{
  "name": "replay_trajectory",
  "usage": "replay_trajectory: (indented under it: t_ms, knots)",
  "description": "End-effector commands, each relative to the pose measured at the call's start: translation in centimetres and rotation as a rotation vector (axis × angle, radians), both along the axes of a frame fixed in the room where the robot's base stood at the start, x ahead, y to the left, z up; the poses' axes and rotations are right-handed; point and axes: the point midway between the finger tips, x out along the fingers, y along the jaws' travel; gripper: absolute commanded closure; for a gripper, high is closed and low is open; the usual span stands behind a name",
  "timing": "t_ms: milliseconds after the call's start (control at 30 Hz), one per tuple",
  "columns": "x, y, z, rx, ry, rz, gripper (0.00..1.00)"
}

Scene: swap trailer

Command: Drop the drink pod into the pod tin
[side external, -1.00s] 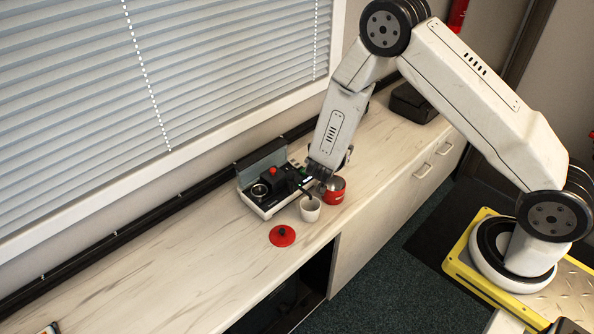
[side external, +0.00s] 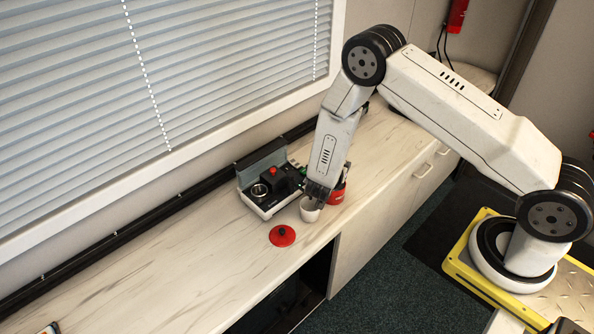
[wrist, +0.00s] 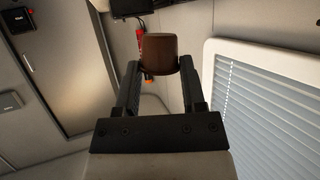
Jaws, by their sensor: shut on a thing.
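The brown drink pod (wrist: 158,52) is between the two fingertips of my gripper (wrist: 158,68) in the wrist view, and the gripper is shut on it.
A red lid with a black knob (side external: 282,236) lies on the counter (side external: 190,265). A dark machine with a red button (side external: 270,190) stands behind the cup, near the wall. The counter to the left is mostly clear.

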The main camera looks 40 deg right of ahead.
Motion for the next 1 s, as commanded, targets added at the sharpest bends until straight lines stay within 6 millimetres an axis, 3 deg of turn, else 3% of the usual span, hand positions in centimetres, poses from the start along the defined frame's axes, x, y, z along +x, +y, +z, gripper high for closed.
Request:
replay_trajectory:
  t_ms: [200, 233, 333, 367, 767, 1000]
  knots:
    - [0.0, 0.0, 0.0, 0.000, 0.000, 0.000, 1.00]
    - [0.0, 0.0, 0.0, 0.000, 0.000, 0.000, 0.45]
    - [0.0, 0.0, 0.0, 0.000, 0.000, 0.000, 0.13]
    - [0.0, 0.0, 0.0, 0.000, 0.000, 0.000, 0.07]
    - [-0.1, 0.2, 0.1, 0.000, 0.000, 0.000, 0.07]
    - [-0.6, 1.7, 0.7, 0.000, -0.001, 0.002, 0.07]
